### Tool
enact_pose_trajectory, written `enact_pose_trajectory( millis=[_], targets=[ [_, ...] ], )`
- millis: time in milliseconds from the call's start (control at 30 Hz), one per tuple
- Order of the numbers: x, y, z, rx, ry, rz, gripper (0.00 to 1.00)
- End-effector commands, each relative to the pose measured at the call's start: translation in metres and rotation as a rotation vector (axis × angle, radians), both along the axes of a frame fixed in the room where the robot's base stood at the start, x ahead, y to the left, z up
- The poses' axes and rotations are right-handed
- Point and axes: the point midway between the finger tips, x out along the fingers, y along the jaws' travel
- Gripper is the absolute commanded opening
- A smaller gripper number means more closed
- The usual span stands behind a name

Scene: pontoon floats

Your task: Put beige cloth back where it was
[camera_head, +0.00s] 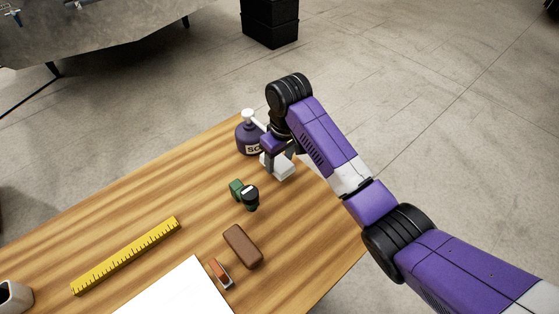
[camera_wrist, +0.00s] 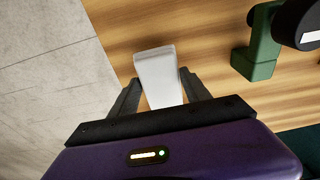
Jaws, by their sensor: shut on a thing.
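A pale, off-white folded block, which looks like the beige cloth (camera_head: 284,170), is at my gripper (camera_head: 274,165) near the table's far right corner. In the wrist view the cloth (camera_wrist: 158,68) sits between my two fingers (camera_wrist: 160,82), which are shut on it. My gripper points down at the table. The arm and hand hide part of the cloth in the head view. I cannot tell whether the cloth touches the tabletop.
A purple soap bottle (camera_head: 247,139) with a white pump stands just left of my gripper. A green and black object (camera_head: 239,191) is nearby, also in the wrist view (camera_wrist: 264,48). A brown block (camera_head: 243,246), orange-and-grey item (camera_head: 221,274), yellow ruler (camera_head: 127,256) and white sheet (camera_head: 176,290) lie nearer.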

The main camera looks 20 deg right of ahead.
Motion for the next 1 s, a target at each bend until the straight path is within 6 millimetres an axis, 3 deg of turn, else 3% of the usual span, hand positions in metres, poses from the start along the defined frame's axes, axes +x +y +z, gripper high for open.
enact_pose_trajectory(
  millis=[133, 500, 533, 633, 1000],
  targets=[
    [-0.001, 0.0, -0.013, 0.0, 0.001, 0.0, 0.11],
    [0.0, 0.0, -0.018, 0.0, 0.0, 0.001, 0.11],
    [0.0, 0.0, -0.018, 0.0, 0.0, 0.001, 0.57],
    [0.0, 0.0, -0.018, 0.0, -0.001, 0.001, 0.77],
    [0.0, 0.0, -0.015, -0.001, -0.001, 0.001, 0.77]
  ],
)
